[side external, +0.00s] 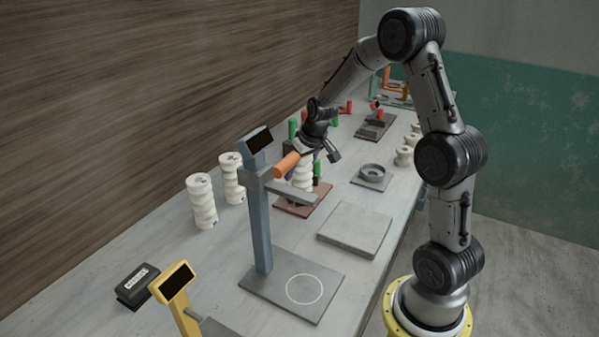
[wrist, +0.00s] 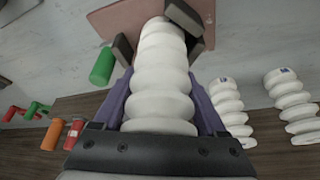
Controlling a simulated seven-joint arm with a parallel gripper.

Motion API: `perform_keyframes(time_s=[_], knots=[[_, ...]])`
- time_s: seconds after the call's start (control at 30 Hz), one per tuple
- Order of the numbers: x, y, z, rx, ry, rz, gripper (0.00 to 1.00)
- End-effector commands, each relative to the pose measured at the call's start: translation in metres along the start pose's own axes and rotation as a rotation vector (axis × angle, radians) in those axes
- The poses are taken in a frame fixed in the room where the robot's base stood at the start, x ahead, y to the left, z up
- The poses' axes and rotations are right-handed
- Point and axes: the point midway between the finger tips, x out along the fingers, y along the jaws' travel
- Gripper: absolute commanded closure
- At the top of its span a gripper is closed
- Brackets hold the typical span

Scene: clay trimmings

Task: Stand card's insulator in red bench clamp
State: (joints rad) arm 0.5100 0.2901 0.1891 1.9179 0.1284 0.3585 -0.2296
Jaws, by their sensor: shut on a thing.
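My gripper (side external: 318,148) is shut on a white ribbed insulator, which also shows between the purple fingers (wrist: 160,98) in the wrist view. The held insulator (wrist: 160,70) looks upright in the side view, partly hidden by a blue-grey stand's arm. Its far end is at the red-brown plate (wrist: 108,18) of the bench clamp, between or just above two dark jaws (wrist: 184,16). I cannot tell whether it touches the plate. A green handle (wrist: 102,67) sits beside the jaws. The clamp's plate (side external: 322,208) also shows in the side view. A dark block with a pale label (side external: 137,284) lies front left; its text is unreadable.
Two more white insulators (side external: 201,200) (side external: 232,178) stand left of the clamp. A grey slab (side external: 356,229) and a round fixture (side external: 372,173) lie right. More clamps are behind.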

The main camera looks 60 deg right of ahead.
Motion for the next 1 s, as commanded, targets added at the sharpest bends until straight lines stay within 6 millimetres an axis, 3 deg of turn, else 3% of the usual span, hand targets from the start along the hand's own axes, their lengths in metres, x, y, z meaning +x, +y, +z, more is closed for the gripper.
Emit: perform_keyframes(time_s=[0.5, 0.53, 0.67, 1.0], knots=[[0.0094, 0.0002, 0.0023, 0.001, 0.007, 0.001, 1.0], [0.0106, 0.0, 0.0041, 0.001, 0.002, 0.0, 0.22], [0.0104, 0.0, 0.004, 0.001, 0.002, 0.0, 0.0], [0.0041, 0.0002, 0.002, 0.0, 0.005, 0.001, 0.0]])
